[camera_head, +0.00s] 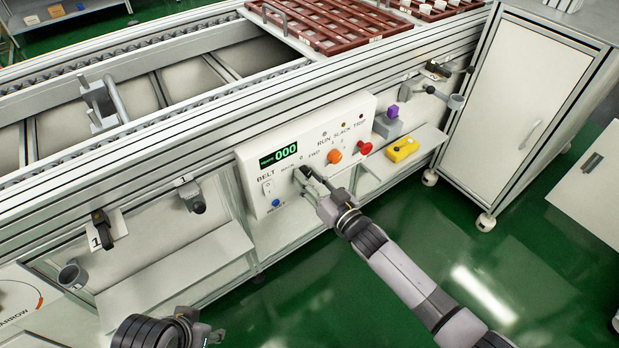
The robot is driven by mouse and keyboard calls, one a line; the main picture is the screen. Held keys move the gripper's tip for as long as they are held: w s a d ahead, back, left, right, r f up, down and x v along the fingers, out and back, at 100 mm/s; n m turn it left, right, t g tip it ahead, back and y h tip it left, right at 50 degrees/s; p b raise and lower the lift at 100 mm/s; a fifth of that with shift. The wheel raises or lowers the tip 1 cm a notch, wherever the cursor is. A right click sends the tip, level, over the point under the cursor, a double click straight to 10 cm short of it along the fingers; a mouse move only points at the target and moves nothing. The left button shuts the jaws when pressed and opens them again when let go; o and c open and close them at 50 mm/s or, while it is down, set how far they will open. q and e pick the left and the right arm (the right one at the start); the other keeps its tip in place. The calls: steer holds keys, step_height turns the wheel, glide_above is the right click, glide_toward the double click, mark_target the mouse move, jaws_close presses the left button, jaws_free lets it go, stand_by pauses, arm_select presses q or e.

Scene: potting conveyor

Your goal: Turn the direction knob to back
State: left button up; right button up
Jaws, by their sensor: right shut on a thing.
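The white control panel (330,112) is on the front of the conveyor, with a display reading 000. The direction labels, with FWD readable on the right and a smaller mark on the left, sit above my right gripper (303,176). My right gripper reaches in from the lower right and is shut on the direction knob at the panel face. Its fingers mostly hide the knob, so I cannot tell which way it points. My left gripper (207,337) shows only partly at the bottom edge, low and away from the panel; its fingers are unclear.
An orange knob (334,156) and a red button (365,148) are to the right of my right gripper. A blue button (276,203) and a white switch (268,187) are to its left. A yellow device (402,150) lies on the right shelf. The green floor in front is open.

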steer(key=n, duration=0.3)
steer(key=shift+n+p, duration=0.3)
steer(key=shift+p, duration=0.05)
steer(key=n, duration=0.4)
steer(key=shift+n, duration=0.3)
steer(key=n+b, duration=0.1)
steer(key=n, duration=0.8)
steer(key=shift+n, duration=0.4)
steer(key=o, duration=1.1)
steer(key=shift+o, duration=0.2)
